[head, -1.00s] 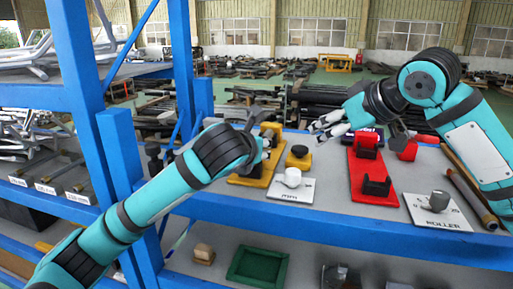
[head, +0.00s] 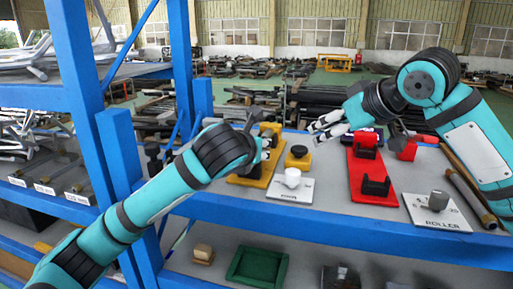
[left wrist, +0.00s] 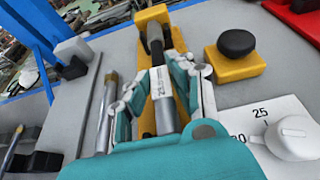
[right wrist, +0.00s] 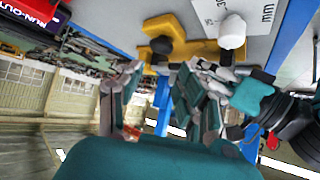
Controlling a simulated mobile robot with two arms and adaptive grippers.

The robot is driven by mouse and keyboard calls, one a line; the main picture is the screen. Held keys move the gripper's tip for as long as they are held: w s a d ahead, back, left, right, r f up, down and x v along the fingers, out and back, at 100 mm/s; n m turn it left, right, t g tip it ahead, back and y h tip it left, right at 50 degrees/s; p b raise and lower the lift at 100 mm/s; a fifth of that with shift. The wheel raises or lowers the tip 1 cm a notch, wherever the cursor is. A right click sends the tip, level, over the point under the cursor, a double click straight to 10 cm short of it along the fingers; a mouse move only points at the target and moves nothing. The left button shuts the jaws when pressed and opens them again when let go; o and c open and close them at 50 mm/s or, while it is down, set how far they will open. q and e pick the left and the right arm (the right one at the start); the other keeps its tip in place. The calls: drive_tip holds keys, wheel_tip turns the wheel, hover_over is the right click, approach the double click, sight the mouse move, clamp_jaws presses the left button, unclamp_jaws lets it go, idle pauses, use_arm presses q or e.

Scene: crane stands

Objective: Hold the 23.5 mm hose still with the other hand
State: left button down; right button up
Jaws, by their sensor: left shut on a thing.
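The hose (left wrist: 157,48), a grey cylinder with a white label reading about 23.5, lies along a yellow stand (left wrist: 145,123) in the left wrist view. My left gripper (left wrist: 165,75) has a finger on each side of the hose and is shut on it at the label. In the head view my left forearm hides most of this grip. My right gripper (head: 328,123) is in the air above the shelf, behind and to the right of the yellow stand. In the right wrist view its fingers (right wrist: 155,85) are spread with nothing seen between them.
A yellow block with a black knob (head: 298,157) and a white dial card (head: 283,191) sit right of the stand. Farther right are a red stand (head: 365,190), a roller plate (head: 450,215) and rods (head: 468,196). A blue post (head: 85,85) rises at left.

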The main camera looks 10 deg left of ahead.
drive_tip(key=shift+a+f, duration=0.15)
drive_tip(key=shift+a, duration=0.2)
drive_tip(key=c, duration=0.4)
drive_tip(key=a+m+t+h, duration=0.1)
drive_tip(key=a, duration=0.1)
drive_tip(key=a+m+t+h, duration=0.1)
drive_tip(key=a+t+h, duration=0.1)
drive_tip(key=shift+w+a+m+h, duration=0.2)
drive_tip(key=shift+m+h, duration=0.1)
drive_tip(key=shift+m, duration=0.1)
clamp_jaws()
drive_tip(key=shift+s+a+r+m+t+h, duration=0.1)
drive_tip(key=shift+s+r+m+t+h, duration=0.55)
drive_tip(key=shift+m, duration=0.5)
drive_tip(key=shift+s+a+r+m+t+h, duration=0.1)
drive_tip(key=shift+s+r+m+t+h, duration=0.55)
drive_tip(key=shift+m, duration=0.55)
drive_tip(key=shift+s+a+r+m+t+h, duration=0.1)
drive_tip(key=shift+s+r+m+t+h, duration=0.35)
drive_tip(key=shift+s+m+h, duration=0.55)
drive_tip(key=shift+w+d, duration=0.1)
drive_tip(key=shift+w, duration=0.2)
